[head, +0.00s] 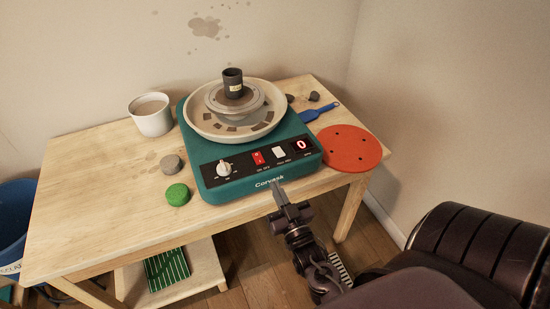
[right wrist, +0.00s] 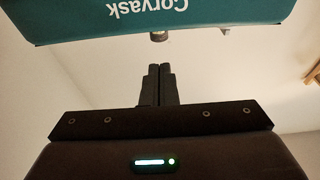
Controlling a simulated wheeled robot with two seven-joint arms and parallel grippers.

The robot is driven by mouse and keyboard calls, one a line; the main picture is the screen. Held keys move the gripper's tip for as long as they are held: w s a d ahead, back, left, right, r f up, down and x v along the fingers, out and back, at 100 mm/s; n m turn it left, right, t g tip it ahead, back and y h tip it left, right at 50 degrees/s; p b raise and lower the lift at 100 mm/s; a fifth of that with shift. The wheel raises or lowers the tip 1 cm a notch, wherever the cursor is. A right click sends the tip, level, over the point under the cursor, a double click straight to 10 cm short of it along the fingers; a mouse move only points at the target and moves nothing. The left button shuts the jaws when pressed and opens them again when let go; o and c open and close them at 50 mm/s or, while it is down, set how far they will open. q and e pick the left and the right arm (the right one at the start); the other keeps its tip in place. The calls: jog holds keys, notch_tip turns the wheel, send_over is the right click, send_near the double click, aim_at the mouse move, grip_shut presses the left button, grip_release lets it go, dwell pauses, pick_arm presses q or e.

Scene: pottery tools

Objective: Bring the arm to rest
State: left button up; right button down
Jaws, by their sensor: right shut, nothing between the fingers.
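My right gripper (head: 277,190) is just off the front edge of the table, in front of the teal pottery wheel (head: 238,183). Its fingers are shut with nothing between them. In the right wrist view, the shut fingers (right wrist: 158,84) point toward the wheel's front edge (right wrist: 160,22), which carries upside-down "Corvask" lettering; they appear apart from it. My left gripper is in neither view.
The wooden table (head: 110,200) also holds a white cup (head: 151,118), a green disc (head: 177,195), a grey lump (head: 170,164), a blue-handled tool (head: 320,112) and a red round bat (head: 352,150). A dark cylinder (head: 233,84) stands on the wheel. A blue bin (head: 14,215) is at left.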

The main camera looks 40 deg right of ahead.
jog(key=s+a+f+n+g+y, duration=0.1)
jog(key=s+a+f+g, duration=0.15)
jog(key=f, duration=0.75)
jog(key=s+a+f+n+g+y, duration=0.15)
jog(key=s+f+g, duration=0.25)
jog(key=f, duration=0.7)
jog(key=s+a+f+g+y, duration=0.2)
jog(key=s+a+f+g, duration=0.1)
jog(key=f, duration=0.7)
jog(key=s+f+g, duration=0.3)
jog(key=s+f, duration=0.2)
jog(key=s, duration=0.3)
jog(key=s+f+n+g, duration=0.1)
jog(key=s+f+g, duration=0.2)
jog(key=s+f, duration=0.2)
jog(key=s+f+n+g, duration=0.1)
jog(key=s+f+g, duration=0.2)
jog(key=s, duration=0.8)
notch_tip(320, 180, down, 3)
jog(key=shift+s+a+r, duration=0.2)
jog(key=shift+s+a, duration=0.1)
jog(key=shift+a, duration=0.1)
jog(key=shift+n+g, duration=0.25)
